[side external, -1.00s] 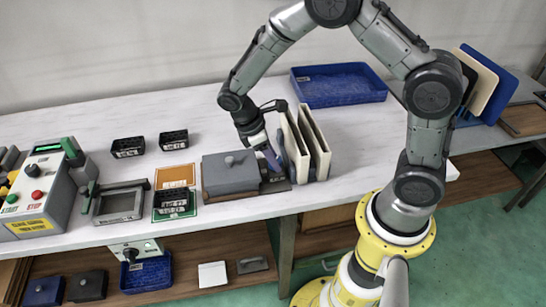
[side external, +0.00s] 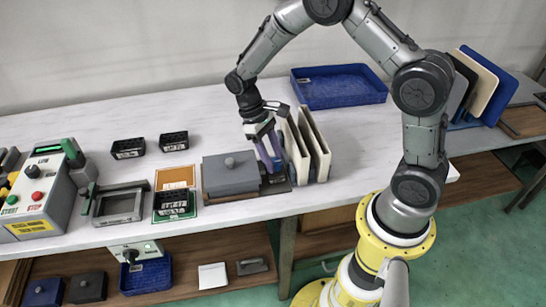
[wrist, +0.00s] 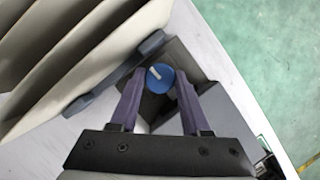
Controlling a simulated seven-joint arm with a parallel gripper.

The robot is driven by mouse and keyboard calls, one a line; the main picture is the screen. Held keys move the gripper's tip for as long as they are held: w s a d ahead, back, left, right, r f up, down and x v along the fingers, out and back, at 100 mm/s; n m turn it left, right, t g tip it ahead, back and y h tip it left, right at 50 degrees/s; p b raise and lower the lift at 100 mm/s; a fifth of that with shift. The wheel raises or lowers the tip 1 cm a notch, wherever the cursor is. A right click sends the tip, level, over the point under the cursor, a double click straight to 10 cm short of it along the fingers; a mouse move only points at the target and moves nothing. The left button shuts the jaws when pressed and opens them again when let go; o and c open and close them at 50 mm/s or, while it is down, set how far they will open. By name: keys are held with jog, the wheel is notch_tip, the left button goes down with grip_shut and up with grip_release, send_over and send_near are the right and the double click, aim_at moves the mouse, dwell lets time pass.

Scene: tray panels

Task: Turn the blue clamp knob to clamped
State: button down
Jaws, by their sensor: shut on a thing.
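The blue clamp knob (wrist: 158,80) is round with a pale pointer line on top, seen in the wrist view between my fingertips. My gripper (wrist: 160,84) is shut on the knob, with one purple finger on each side. In the side view my gripper (side external: 271,166) points down at the dark base beside the grey block (side external: 231,175), and its fingers hide the knob. I cannot read any clamped or unclamped marking.
Cream upright panels (side external: 315,145) stand close to the right of my gripper. The grey block with a small round handle is close on the left. A blue tray (side external: 340,103) is behind. An orange card (side external: 175,178) and black bins (side external: 128,148) are farther left.

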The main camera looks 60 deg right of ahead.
jog(key=shift+m, duration=0.3)
jog(key=c, duration=0.7)
grip_release()
jog(key=shift+o, duration=0.2)
jog(key=v, duration=1.4)
jog(key=shift+d, duration=0.15)
